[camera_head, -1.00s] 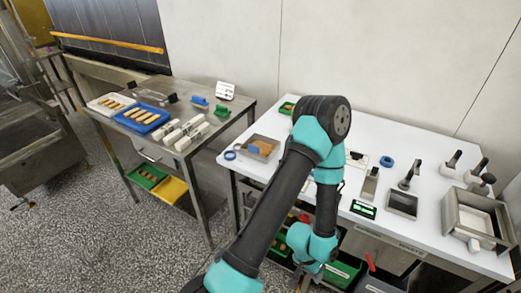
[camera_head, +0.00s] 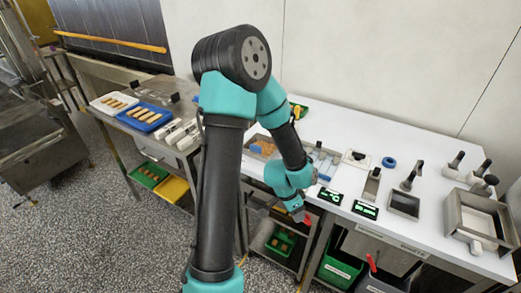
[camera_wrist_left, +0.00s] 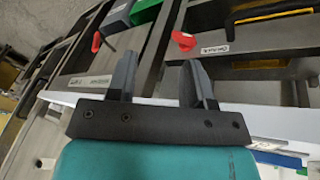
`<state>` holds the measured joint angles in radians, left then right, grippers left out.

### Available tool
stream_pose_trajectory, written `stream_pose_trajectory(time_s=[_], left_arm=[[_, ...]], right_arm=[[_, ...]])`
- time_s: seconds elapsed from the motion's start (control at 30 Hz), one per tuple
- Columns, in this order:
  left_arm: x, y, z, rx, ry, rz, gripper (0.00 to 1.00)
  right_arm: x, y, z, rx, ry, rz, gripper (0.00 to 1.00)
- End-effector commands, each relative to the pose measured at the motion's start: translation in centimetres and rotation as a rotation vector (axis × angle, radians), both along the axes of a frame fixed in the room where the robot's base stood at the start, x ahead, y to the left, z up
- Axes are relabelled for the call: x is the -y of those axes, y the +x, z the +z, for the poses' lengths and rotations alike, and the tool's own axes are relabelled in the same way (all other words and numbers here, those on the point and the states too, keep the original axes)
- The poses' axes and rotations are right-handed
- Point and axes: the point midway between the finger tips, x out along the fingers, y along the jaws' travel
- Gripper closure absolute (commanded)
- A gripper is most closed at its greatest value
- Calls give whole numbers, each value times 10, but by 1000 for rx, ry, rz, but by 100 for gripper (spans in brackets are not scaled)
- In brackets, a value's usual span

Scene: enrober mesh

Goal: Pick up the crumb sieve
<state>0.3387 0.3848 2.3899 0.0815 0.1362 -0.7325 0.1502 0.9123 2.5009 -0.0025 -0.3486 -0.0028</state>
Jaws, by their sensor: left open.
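I cannot tell for certain which thing is the crumb sieve. A square metal frame with a pale inside (camera_head: 480,218) stands at the right end of the white table (camera_head: 350,135). A smaller square metal pan with a dark handle (camera_head: 403,205) lies left of it. My left gripper (camera_head: 299,214) hangs at the table's front edge, left of both and apart from them. In the left wrist view its two dark fingers (camera_wrist_left: 158,78) are spread, with nothing between them. My right gripper is not in view.
Two dark displays with green digits (camera_head: 364,209) lie near the front edge. A blue ring (camera_head: 389,162) and upright dark-handled tools (camera_head: 453,163) stand farther back. Bins, one green (camera_head: 338,270), sit below. A steel table with a blue tray (camera_head: 145,117) stands left.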

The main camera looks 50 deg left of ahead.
Motion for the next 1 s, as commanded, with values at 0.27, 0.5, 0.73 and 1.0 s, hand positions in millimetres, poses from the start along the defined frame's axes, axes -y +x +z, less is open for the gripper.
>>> stream_pose_trajectory(time_s=[0.27,0.5,0.73,1.0], left_arm=[[-37,-3,48,68,44,-108,53],[-89,26,84,88,112,-312,53],[-170,47,147,63,228,-572,53],[-263,34,239,-51,344,-821,53]], right_arm=[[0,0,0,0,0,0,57],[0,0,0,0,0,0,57],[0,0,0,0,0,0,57],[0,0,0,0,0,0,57]])
